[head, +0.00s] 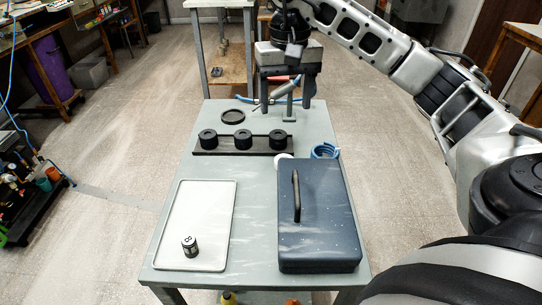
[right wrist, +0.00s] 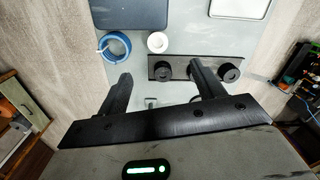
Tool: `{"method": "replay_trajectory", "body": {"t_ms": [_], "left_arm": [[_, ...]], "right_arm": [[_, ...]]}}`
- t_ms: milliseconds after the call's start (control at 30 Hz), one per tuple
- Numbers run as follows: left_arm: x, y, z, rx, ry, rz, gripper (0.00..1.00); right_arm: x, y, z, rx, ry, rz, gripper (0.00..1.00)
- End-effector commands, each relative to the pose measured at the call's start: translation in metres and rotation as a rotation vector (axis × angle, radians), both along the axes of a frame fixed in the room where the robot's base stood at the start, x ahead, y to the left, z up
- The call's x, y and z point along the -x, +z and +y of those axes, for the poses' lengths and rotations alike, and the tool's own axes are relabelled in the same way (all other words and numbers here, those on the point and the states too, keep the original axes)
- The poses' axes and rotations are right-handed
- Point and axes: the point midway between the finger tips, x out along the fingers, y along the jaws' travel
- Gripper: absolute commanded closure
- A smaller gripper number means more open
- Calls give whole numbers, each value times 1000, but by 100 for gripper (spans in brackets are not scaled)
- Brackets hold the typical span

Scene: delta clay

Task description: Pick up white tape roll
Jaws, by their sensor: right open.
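The white tape roll (right wrist: 157,41) lies on the grey table, showing whole in the right wrist view. In the head view only a small part of the white tape roll (head: 283,156) shows behind the back left corner of the dark blue case (head: 325,215). My right gripper (head: 287,101) is open and empty over the far end of the table, beyond the roll. In the right wrist view the open fingers of my right gripper (right wrist: 161,75) point toward the roll, apart from it. My left gripper is not in view.
A blue roll (head: 324,151) lies beside the white roll. A black rack (head: 205,151) with three black rollers stands to its left. A black ring (head: 232,117) lies behind the rack. A white tray (head: 207,220) holds a small dark cylinder (head: 190,246) at the front left.

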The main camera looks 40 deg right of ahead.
Motion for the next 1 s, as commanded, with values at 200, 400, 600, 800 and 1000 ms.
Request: {"method": "replay_trajectory", "body": {"t_ms": [200, 400, 600, 800, 1000], "left_arm": [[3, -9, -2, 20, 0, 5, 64], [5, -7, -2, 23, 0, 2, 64], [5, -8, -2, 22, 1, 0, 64], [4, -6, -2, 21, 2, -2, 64], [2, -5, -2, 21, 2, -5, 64]], "right_arm": [[2, -34, -7, 24, 7, 9, 32], [3, -76, -6, 22, 8, 9, 32], [2, -100, -6, 21, 7, 5, 32], [1, -115, -5, 20, 7, 6, 32], [1, -145, -4, 19, 8, 7, 32]]}}
